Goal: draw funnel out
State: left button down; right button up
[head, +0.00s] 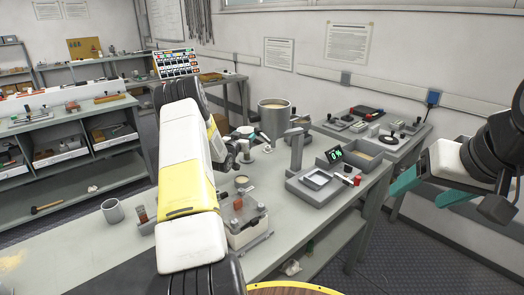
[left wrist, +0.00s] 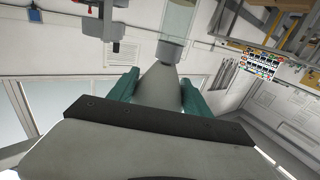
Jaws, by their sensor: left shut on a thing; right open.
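A grey conical funnel (left wrist: 157,98) sits between the teal fingers of my left gripper (left wrist: 159,78) in the left wrist view. The fingers are shut on it. The funnel narrows towards a clear glass-like piece (left wrist: 178,18) at the top of that view. I cannot tell whether the spout is inside it or only against it. In the head view my left arm hides most of the left gripper and the funnel. My right gripper (head: 430,188) is open and empty at the right, away from the bench.
A fixture with a clear block and knobs (head: 243,212) stands beside my left arm. A digital scale (head: 318,180), a large grey pot (head: 274,118) and a small grey cup (head: 113,211) stand on the bench (head: 90,250). The front left bench top is mostly clear.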

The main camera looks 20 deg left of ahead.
pick_arm(q)
jog(key=shift+r, duration=0.15)
dwell(0.4)
jog(key=shift+r, duration=2.35)
